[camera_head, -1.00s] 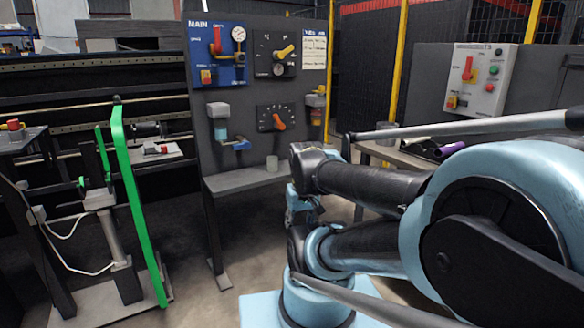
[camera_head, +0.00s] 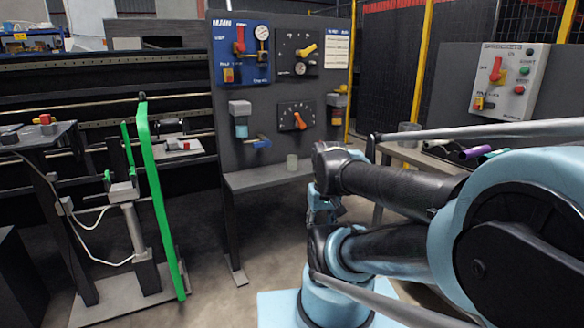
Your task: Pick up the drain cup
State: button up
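A small grey cup (camera_head: 292,161), which looks like the drain cup, stands upright on the narrow grey shelf (camera_head: 262,177) at the foot of the dark panel. It is just left of and behind my black and blue arm links, with a visible gap in the picture. No gripper fingers can be made out in the head view. My arm fills the right and lower middle, so the gripper is out of view or hidden behind its links.
The panel (camera_head: 228,160) holds valves, gauges and a blue-handled tap (camera_head: 258,142). A green bar (camera_head: 157,190) and stand are at left. At right, a table carries a larger grey cup (camera_head: 408,132) and a purple item (camera_head: 477,152). Bare floor shows before the shelf.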

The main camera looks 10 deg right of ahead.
aim_at(292, 161)
jog(key=u, duration=2.1)
jog(key=k, duration=1.05)
jog(key=z, duration=2)
jog(key=i, duration=0.95)
